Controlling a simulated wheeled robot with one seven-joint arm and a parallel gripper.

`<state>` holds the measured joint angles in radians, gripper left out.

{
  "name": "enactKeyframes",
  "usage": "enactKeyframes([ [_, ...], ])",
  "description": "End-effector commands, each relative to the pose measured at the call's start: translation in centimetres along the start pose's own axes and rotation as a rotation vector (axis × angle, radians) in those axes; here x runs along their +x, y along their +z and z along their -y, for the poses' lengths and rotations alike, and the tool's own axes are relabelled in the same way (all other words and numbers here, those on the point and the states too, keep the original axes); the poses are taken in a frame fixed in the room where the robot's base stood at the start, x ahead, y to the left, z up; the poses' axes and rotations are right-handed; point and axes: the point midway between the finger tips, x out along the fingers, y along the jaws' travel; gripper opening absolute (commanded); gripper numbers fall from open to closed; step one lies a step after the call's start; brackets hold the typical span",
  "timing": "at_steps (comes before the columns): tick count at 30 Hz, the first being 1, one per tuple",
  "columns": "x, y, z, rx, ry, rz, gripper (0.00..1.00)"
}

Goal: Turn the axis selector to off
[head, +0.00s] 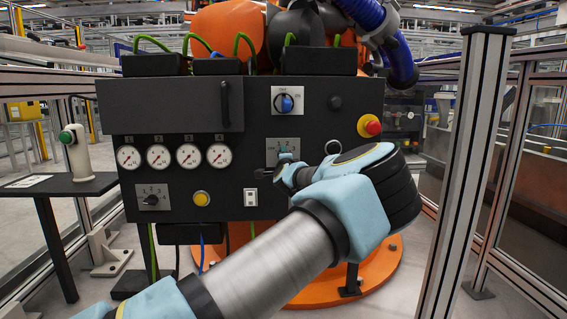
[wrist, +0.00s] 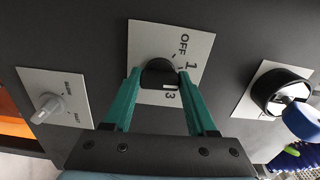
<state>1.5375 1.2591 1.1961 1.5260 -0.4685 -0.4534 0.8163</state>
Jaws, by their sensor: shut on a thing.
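The axis selector (wrist: 158,72) is a black knob on a pale square plate marked OFF, 1 and 3 in the wrist view; any mark between 1 and 3 is hidden by a finger. A white line on the knob lies close to the 3. My gripper (wrist: 157,77) is shut on the knob, with one green finger on each side. In the head view my gripper (head: 281,167) reaches the panel from the lower right. The selector's plate (head: 292,146) shows there just above it, with the knob mostly hidden.
A blue rotary switch (head: 286,103) sits above the selector on the black panel (head: 235,170). A small white plate with a grey slow/fast switch (wrist: 47,105) is below. A red emergency button (head: 369,126) is to the right, near my wrist. Gauges line the left.

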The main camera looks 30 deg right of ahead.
Motion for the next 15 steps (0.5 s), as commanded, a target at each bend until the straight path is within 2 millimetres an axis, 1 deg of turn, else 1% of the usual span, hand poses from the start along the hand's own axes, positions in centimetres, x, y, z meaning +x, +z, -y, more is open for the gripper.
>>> enactKeyframes([
  [1, -0.01, 0.09, -0.26, -0.049, 0.002, 0.002, 0.02],
  [15, -0.02, 0.03, -0.25, -0.494, 0.003, 0.002, 0.02],
])
